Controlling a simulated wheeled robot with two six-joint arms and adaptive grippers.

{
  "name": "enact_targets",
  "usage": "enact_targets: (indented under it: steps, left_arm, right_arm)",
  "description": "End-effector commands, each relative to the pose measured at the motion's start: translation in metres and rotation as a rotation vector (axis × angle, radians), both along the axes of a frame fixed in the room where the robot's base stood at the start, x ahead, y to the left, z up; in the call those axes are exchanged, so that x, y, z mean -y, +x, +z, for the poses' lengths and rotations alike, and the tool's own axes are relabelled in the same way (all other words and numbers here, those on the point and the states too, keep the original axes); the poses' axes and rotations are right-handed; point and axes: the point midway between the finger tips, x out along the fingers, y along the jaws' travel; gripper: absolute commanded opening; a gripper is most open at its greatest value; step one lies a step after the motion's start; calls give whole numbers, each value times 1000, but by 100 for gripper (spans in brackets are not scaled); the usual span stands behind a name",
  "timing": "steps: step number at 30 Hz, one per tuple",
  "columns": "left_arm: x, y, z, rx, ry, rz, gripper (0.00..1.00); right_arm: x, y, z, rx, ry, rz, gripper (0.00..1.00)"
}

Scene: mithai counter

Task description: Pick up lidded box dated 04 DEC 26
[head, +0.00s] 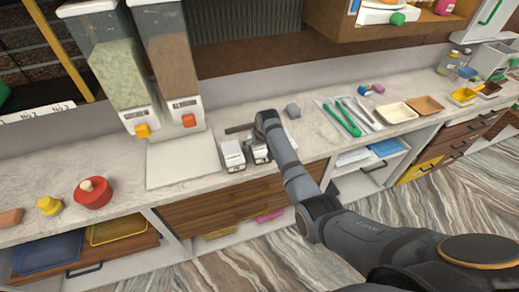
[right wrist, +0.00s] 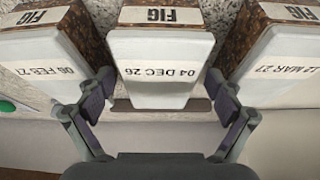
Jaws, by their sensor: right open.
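The lidded box dated 04 DEC 26 (right wrist: 160,65) is in the middle of the right wrist view, with a white front, a FIG label on top and its print upside down. My right gripper (right wrist: 160,104) is open, with one finger at each side of this box's near end. I cannot tell whether the fingers touch it. In the head view my right gripper (head: 262,138) is over the counter among small white boxes, partly hidden by its own arm. Which of those boxes is the dated one cannot be read there. My left gripper is out of view.
Similar boxes dated 06 FEB 27 (right wrist: 45,65) and 12 MAR 27 (right wrist: 280,60) stand close on either side. Two dispensers (head: 118,75) rise behind to the left. A tray with green-handled tools (head: 340,118) lies to the right. The white board (head: 180,165) on the left is bare.

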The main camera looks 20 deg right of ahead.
Motion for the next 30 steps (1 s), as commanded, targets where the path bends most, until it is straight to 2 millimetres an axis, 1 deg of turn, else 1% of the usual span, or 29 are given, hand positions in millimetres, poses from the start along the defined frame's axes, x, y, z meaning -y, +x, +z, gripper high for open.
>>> enact_targets:
  steps: [15,16,30]
  left_arm:
    - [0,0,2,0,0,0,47]
    - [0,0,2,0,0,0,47]
    - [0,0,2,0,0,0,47]
  right_arm:
    - [0,0,-4,-1,0,0,92]
    - [0,0,-4,-1,0,0,91]
    - [0,0,-4,-1,0,0,27]
